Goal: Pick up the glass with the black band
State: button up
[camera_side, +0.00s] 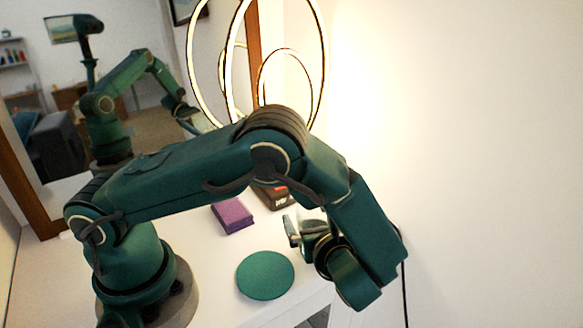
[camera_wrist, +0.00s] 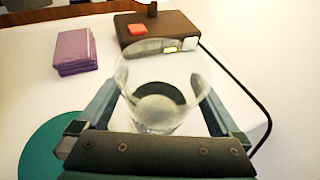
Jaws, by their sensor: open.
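A clear glass (camera_wrist: 160,112) stands upright in the middle of the wrist view, with a dark band showing low down around it and a pale round base inside. My gripper (camera_wrist: 160,95) is open, with one finger on each side of the glass. The glass sits between the fingers; I cannot tell whether either finger touches it. In the side view my gripper (camera_side: 297,232) is low over the white table, right of the green mat. My wrist and fingers hide most or all of the glass there.
A round green mat (camera_side: 265,276) lies near the table's front edge. A dark cable (camera_wrist: 240,82) runs at right. A ring lamp (camera_side: 322,60) and mirror are at the back.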

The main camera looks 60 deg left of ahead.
jog(key=shift+w+a+f, duration=0.2)
jog(key=shift+a+f, duration=0.05)
jog(key=shift+a, duration=0.2)
jog(key=c, duration=1.4)
jog(key=shift+r, duration=0.1)
jog(key=shift+c, duration=0.2)
